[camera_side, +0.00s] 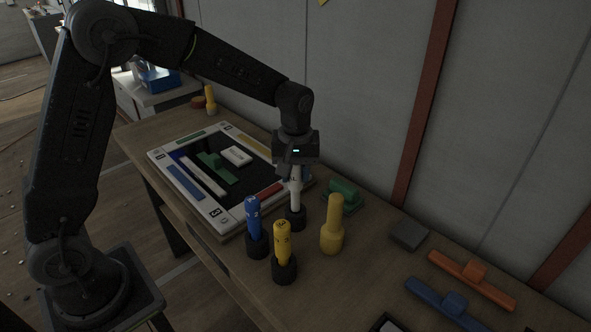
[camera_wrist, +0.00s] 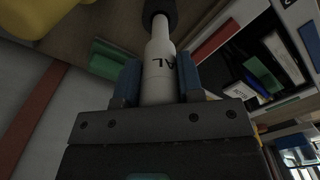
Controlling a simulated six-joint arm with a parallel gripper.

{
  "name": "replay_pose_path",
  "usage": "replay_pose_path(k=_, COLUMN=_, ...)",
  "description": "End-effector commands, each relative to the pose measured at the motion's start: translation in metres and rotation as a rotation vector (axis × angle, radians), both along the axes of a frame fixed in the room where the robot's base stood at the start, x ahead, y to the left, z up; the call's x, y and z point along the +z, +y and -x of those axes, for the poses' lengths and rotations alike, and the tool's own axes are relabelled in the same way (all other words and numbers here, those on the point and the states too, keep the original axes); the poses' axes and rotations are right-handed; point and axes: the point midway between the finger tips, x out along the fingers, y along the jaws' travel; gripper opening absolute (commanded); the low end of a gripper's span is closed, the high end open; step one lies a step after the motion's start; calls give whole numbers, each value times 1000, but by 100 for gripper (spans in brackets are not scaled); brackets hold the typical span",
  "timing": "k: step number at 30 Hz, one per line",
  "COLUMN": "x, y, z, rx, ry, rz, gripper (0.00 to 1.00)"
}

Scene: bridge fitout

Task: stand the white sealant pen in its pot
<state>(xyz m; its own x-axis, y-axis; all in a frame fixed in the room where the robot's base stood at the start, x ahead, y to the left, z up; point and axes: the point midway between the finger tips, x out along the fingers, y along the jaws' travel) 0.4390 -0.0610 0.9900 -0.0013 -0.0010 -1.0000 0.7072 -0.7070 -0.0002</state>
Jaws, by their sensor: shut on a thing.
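The white sealant pen (camera_side: 295,192) is upright below my gripper (camera_side: 296,172) in the side view. My gripper is shut on its upper part. In the wrist view the pen (camera_wrist: 159,62), with dark lettering, lies between the two blue-grey fingers of my gripper (camera_wrist: 160,75). The pen's lower end meets a black pot (camera_side: 295,217) standing on the bench; the pot also shows at the top of the wrist view (camera_wrist: 160,9). The pen's tip is hidden at the pot's mouth, and I cannot tell how deep it sits.
A blue pen (camera_side: 253,212) and a yellow pen (camera_side: 282,240) stand in black pots close by. A yellow peg-shaped piece (camera_side: 333,226) and a green block (camera_side: 344,196) are to the right. A white-framed board (camera_side: 223,220) lies behind left. Orange and blue handled pieces lie front right.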

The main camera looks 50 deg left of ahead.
Motion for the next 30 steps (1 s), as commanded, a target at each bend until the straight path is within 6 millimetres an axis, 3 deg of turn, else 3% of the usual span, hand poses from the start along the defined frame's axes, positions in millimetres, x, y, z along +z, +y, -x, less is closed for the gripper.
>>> replay_pose_path(k=30, x=-30, y=0, z=0, rx=0, ry=0, rz=0, gripper=11)
